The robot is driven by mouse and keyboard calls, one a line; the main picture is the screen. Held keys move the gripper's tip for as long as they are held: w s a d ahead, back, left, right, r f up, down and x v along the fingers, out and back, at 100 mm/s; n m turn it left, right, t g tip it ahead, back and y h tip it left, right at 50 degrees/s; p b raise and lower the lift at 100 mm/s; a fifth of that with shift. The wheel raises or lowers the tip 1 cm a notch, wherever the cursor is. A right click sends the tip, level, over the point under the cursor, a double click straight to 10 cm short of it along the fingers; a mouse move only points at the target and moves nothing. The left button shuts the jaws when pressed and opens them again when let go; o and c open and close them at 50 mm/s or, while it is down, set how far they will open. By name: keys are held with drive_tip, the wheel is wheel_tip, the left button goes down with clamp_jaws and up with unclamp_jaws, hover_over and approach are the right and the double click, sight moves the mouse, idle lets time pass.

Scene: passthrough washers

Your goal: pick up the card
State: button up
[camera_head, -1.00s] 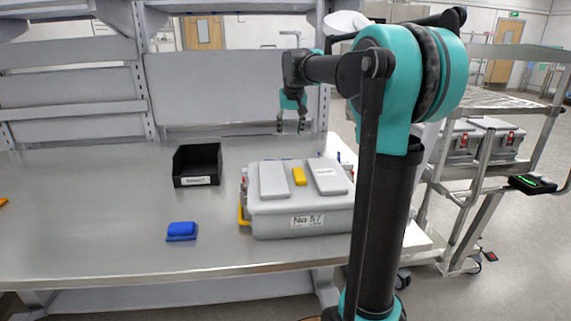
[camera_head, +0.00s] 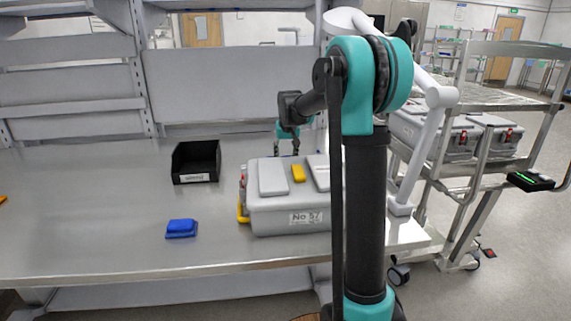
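I cannot make out a card for certain in this view. My gripper (camera_head: 286,149) points down behind the grey case. Its two fingers are apart, and nothing shows between them. The grey case (camera_head: 285,218), labelled "No 57", stands on the metal workbench (camera_head: 100,235). It has pale grey blocks and a yellow piece (camera_head: 298,173) on its lid. The bench area behind the case is partly hidden by the case and my arm.
A black open bin (camera_head: 196,163) and a blue block (camera_head: 181,228) are left of the case. A trolley (camera_head: 480,170) with grey cases stands on the right, with a black device with green light (camera_head: 531,181) at its edge. The bench's left side is mostly clear.

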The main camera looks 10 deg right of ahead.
drive_tip(key=shift+x, duration=0.9)
drive_tip(key=c, duration=0.5)
drive_tip(key=shift+r, duration=0.1)
